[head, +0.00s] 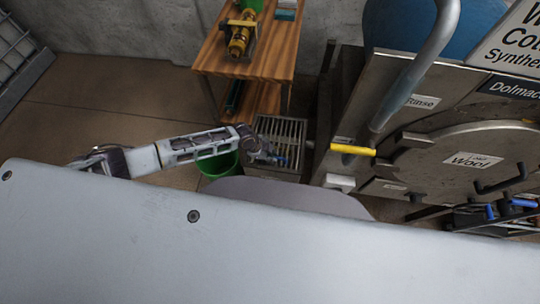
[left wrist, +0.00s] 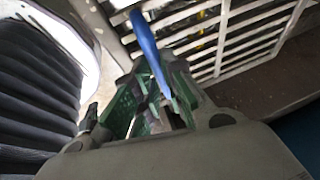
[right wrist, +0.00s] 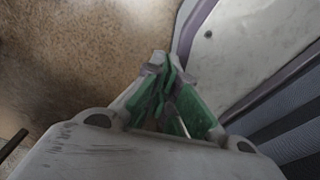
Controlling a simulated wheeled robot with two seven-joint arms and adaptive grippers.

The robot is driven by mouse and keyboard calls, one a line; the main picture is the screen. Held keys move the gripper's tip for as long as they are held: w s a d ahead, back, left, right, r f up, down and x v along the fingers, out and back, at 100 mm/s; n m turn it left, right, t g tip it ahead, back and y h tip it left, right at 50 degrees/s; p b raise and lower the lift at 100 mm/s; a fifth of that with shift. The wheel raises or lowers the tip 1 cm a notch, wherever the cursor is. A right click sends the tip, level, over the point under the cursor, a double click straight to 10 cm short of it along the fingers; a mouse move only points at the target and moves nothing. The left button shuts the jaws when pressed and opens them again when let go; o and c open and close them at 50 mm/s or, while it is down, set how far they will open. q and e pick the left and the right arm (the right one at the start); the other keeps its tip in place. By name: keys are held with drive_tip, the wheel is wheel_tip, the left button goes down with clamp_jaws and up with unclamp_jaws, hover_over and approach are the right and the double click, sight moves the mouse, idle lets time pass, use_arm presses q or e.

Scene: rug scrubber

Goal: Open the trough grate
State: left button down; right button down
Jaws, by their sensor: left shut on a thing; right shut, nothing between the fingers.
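The trough grate (head: 283,128) is a pale slatted panel on top of a box-like trough, beside the machine. In the left wrist view its bars (left wrist: 235,38) fill the top right. A blue handle (left wrist: 146,42) stands out from the grate; its blue also shows in the head view (head: 281,161). My left gripper (head: 266,153) is at the near part of the grate and shut on the blue handle, which runs between its green-padded fingers. Part of the grate's near side is hidden by the gripper. My right gripper (right wrist: 166,88) is shut and empty, above brown floor; the head view does not show it.
A green bucket (head: 220,164) stands left of the trough, partly under my left arm. A wooden table (head: 272,55) with a brass fitting (head: 240,36) is behind. The metal machine with a round "Wool" lid (head: 455,180) and yellow-handled lever (head: 352,147) stands right.

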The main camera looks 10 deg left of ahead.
use_arm(q)
drive_tip(key=shift+r, duration=0.1)
use_arm(e)
drive_tip(key=shift+s, duration=0.1)
